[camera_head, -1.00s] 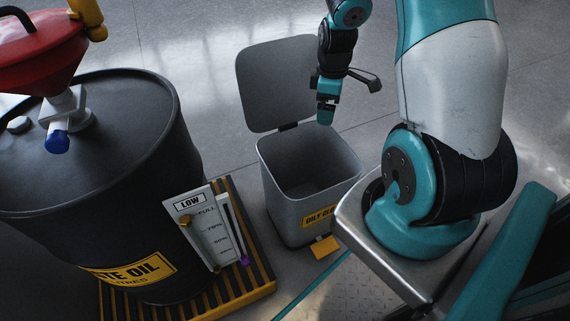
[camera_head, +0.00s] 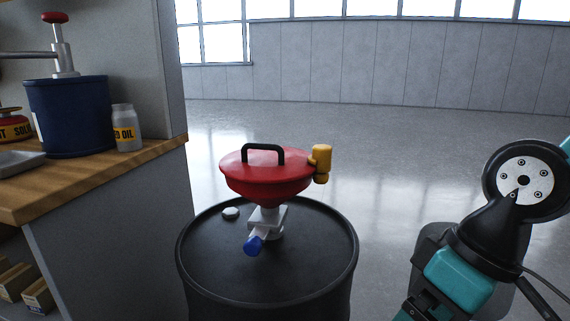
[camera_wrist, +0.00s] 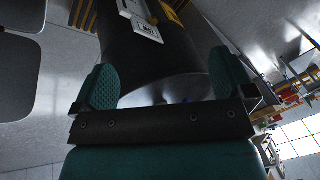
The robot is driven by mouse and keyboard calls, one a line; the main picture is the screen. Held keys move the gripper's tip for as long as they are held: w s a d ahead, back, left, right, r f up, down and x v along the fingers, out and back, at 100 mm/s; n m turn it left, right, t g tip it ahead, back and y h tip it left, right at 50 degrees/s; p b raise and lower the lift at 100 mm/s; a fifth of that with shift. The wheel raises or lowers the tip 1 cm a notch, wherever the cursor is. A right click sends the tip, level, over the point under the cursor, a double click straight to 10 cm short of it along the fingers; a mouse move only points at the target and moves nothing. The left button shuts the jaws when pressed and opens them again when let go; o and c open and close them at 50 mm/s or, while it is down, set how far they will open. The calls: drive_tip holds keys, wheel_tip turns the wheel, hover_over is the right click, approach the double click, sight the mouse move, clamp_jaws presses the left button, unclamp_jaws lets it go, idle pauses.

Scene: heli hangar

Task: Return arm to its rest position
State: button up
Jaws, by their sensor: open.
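My gripper (camera_wrist: 165,84) is open in the wrist view, its two teal ribbed pads wide apart with nothing held between them. The dark drum (camera_wrist: 160,45) lies beyond the pads, apart from them. In the head view my arm is folded at the lower right, with a round joint plate and a teal link. The gripper's fingertips cannot be made out there.
The black drum (camera_head: 200,265) with a red funnel (camera_head: 268,172) stands left of my arm. A wooden workbench (camera_head: 120,165) at the left holds a blue can (camera_head: 68,115) and a jar (camera_head: 126,130). Open floor (camera_head: 400,150) lies behind.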

drive_tip(key=s+r+p, duration=0.1)
drive_tip(key=r+p, duration=1.3)
drive_tip(key=r, duration=0.1)
drive_tip(key=s+a+r+p, duration=0.1)
drive_tip(key=s+r+p, duration=0.1)
drive_tip(key=r+p, duration=1.3)
drive_tip(key=shift+s+a, duration=0.15)
drive_tip(key=shift+a, duration=0.15)
